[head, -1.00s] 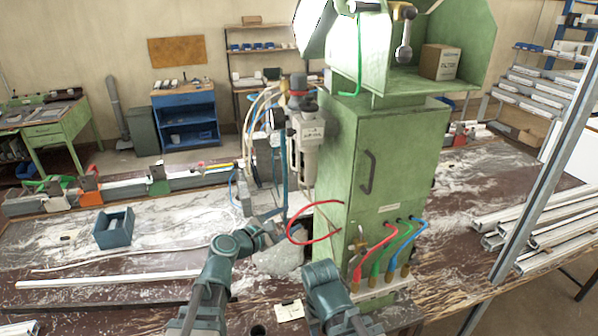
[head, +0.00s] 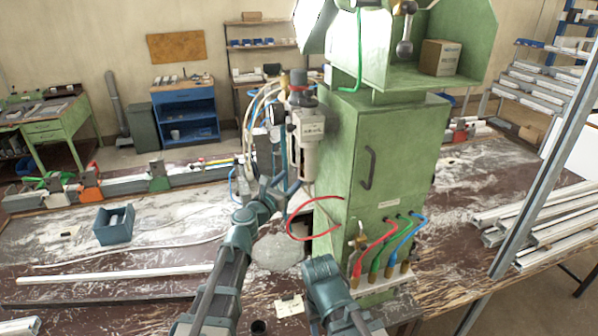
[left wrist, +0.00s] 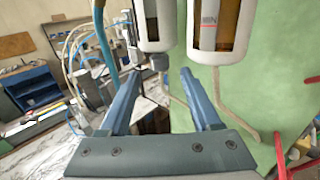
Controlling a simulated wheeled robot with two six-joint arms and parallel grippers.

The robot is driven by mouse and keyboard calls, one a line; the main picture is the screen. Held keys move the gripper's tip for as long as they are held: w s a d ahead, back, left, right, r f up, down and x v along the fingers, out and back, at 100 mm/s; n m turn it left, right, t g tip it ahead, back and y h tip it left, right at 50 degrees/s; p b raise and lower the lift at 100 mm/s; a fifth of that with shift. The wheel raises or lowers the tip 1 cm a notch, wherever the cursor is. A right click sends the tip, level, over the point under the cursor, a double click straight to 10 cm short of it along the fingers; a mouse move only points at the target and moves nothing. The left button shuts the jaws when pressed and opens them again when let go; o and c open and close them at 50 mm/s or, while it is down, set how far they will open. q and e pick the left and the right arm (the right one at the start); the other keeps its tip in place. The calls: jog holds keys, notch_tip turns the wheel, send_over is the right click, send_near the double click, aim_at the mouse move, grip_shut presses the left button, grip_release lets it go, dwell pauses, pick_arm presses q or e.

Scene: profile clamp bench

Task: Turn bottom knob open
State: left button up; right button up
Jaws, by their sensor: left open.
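The filter-regulator unit (head: 304,135) hangs on the left side of the green cabinet (head: 375,160), with a dark knob on top. My left gripper (head: 278,186) is just below and left of its bowl in the head view. In the left wrist view, two clear-windowed bowls (left wrist: 216,28) hang at the top. A small dark fitting (left wrist: 158,62), possibly the bottom knob, sits under the left bowl, between the blue fingertips in the picture. The left gripper (left wrist: 161,76) is open and seems to hold nothing; contact cannot be told.
A red hose loop (head: 292,222) hangs close to the left gripper. Red, green and blue hoses (head: 388,240) and a brass valve (head: 359,240) are low on the cabinet. Clear tubes crowd behind the unit. A blue bin (head: 113,225) stands left on the bench.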

aim_at(299, 171)
pick_arm(q)
jog(key=x, duration=0.5)
jog(key=shift+w+d, duration=0.2)
jog(key=shift+w, duration=0.15)
grip_shut()
